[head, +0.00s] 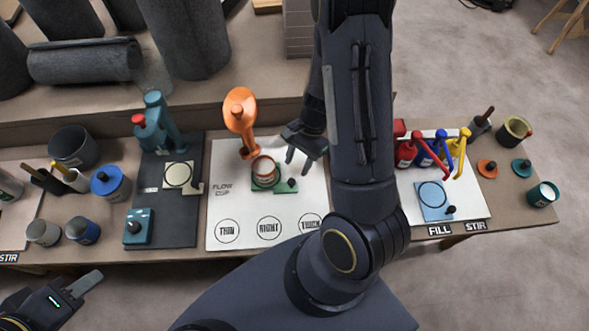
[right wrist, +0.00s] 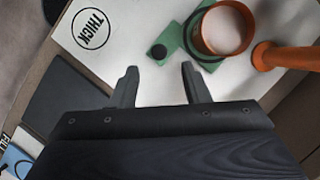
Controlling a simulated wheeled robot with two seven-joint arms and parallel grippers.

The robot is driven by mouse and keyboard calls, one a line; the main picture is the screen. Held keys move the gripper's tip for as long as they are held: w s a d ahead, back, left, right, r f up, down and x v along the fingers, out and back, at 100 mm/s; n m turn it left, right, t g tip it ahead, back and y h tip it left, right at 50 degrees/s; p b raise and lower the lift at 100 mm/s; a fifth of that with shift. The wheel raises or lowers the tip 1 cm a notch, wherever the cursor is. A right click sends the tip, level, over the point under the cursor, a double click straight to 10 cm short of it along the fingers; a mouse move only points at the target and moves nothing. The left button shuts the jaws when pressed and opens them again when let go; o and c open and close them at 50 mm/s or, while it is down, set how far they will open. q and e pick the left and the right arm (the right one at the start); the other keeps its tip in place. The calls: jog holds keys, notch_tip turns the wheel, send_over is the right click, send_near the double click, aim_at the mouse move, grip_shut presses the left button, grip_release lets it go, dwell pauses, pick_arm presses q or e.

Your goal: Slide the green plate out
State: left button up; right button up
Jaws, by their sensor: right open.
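The green plate (head: 279,187) lies on the white flow-cup board, under an orange-rimmed cup (head: 263,168) with pale contents. A dark round knob (head: 291,183) sits on the plate's right end. The right wrist view shows the green plate (right wrist: 171,36), its knob (right wrist: 159,51) and the cup (right wrist: 225,30). My right gripper (head: 299,163) is open and empty, above the board at the plate's right. In the wrist view the knob lies just beyond the gap between its fingertips (right wrist: 160,68). My left gripper (head: 88,284) is at the lower left, away from the table; its opening is unclear.
An orange stand (head: 241,112) rises behind the cup. The white board (head: 225,205) has circles marked THIN, RIGHT and THICK along its front. A teal device (head: 152,125) stands at left, and red, blue and yellow pumps (head: 429,150) at right. My right arm hides part of the table.

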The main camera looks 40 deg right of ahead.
aim_at(291, 181)
jog(key=shift+d+r, duration=0.25)
jog(key=shift+r, duration=0.4)
jog(key=a+f+n+p, duration=0.1)
jog(key=f, duration=0.1)
jog(key=a+f+n+g+p, duration=0.1)
jog(key=f+n, duration=0.1)
jog(key=a+f+n+p, duration=0.1)
jog(key=f, duration=0.2)
jog(key=shift+s+f+n+g, duration=0.1)
jog(key=shift+s+n+g, duration=0.1)
jog(key=shift+n+g, duration=0.15)
grip_shut()
